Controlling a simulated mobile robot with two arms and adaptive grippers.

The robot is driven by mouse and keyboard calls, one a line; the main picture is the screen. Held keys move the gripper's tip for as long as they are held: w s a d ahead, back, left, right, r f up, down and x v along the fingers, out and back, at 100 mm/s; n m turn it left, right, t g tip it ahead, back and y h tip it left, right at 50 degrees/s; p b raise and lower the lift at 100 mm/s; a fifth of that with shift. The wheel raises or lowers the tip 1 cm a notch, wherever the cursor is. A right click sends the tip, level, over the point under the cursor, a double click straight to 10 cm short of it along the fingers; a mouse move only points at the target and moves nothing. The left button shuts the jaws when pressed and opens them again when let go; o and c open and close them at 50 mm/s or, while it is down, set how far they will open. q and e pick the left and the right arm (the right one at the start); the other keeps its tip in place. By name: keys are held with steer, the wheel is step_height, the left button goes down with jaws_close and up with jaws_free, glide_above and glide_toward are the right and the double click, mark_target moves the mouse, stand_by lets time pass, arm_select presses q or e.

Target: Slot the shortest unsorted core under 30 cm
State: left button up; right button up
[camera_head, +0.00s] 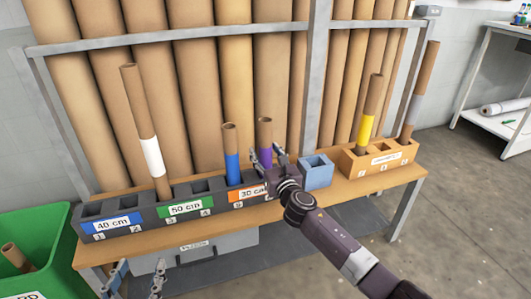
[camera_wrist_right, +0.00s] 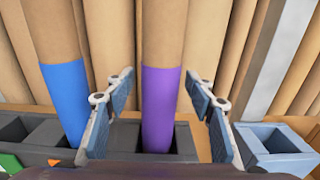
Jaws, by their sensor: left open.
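A cardboard core with a purple band (camera_head: 264,138) stands upright in the rightmost slot of the dark rack (camera_head: 150,226), at the section labelled 30 cm (camera_head: 247,194). My right gripper (camera_head: 265,157) is open around it; the right wrist view shows the purple band (camera_wrist_right: 161,110) between the fingers with gaps on both sides. A blue-banded core (camera_head: 231,155) stands in the slot to its left. A taller white-banded core (camera_head: 151,155) stands near the 50 cm label. Yellow-banded (camera_head: 366,128) and grey-banded (camera_head: 414,108) cores stand in the orange holder (camera_head: 357,164). My left gripper (camera_head: 137,280) is open and empty at the bottom left.
A small, empty blue box (camera_head: 316,172) stands between the dark rack and the orange holder on the wooden bench (camera_head: 335,194). Large brown rolls behind a metal rail (camera_head: 190,36) close off the back. A green bin (camera_head: 45,225) with a core stands at left.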

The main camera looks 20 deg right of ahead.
steer(key=shift+s, duration=0.1)
steer(key=shift+s+f, duration=0.1)
steer(key=shift+s, duration=0.2)
steer(key=s, duration=1.1)
steer(key=shift+d, duration=0.2)
steer(key=shift+s, duration=0.15)
